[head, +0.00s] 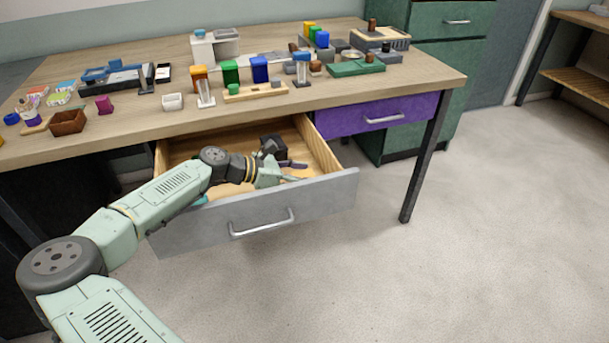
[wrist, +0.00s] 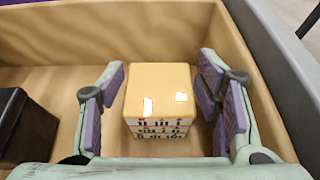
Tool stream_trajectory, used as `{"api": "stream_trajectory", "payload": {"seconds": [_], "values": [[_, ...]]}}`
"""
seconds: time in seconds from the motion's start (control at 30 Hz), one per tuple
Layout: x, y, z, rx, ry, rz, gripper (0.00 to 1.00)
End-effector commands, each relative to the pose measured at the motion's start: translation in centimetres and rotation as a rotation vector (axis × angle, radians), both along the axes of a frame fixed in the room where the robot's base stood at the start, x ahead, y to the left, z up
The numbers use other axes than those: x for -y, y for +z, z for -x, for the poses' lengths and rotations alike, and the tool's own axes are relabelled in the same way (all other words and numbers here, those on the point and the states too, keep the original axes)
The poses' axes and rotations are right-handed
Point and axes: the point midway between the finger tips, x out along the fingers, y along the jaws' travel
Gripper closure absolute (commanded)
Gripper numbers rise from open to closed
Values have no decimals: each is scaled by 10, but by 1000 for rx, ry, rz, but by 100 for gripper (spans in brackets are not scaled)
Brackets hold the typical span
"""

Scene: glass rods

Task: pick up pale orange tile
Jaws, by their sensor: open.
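The pale orange tile (wrist: 158,90) lies in the open drawer, a glossy square top over sides with dark patterned rows. In the wrist view it sits between the two purple-padded fingers of my gripper (wrist: 162,88), with a gap to the pads on both sides. My gripper is open and holds nothing. In the head view my gripper (head: 284,172) reaches down inside the drawer, and I cannot make out the tile clearly there.
The drawer (head: 265,220) has wooden walls and a grey front. A dark box (wrist: 24,125) stands left of my gripper in the wrist view. A closed purple drawer (head: 380,115) is at the right. The desk top (head: 420,85) above carries many small objects.

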Motion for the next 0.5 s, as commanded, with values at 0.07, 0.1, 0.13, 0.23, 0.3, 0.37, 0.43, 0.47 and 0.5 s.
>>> {"api": "stream_trajectory", "payload": {"seconds": [0.07,0.1,0.13,0.23,0.3,0.37,0.43,0.47,0.5], "values": [[1,-1,-1,-1,1,0,42],[1,-2,-1,0,2,0,42],[1,-2,-1,0,2,0,42],[1,-2,-1,0,1,0,42],[1,-2,-1,0,1,0,46],[1,-2,-1,0,1,-1,50],[1,-1,-1,0,1,-1,55],[1,-1,-1,0,1,-1,57],[1,-1,-1,0,1,-1,60]]}}
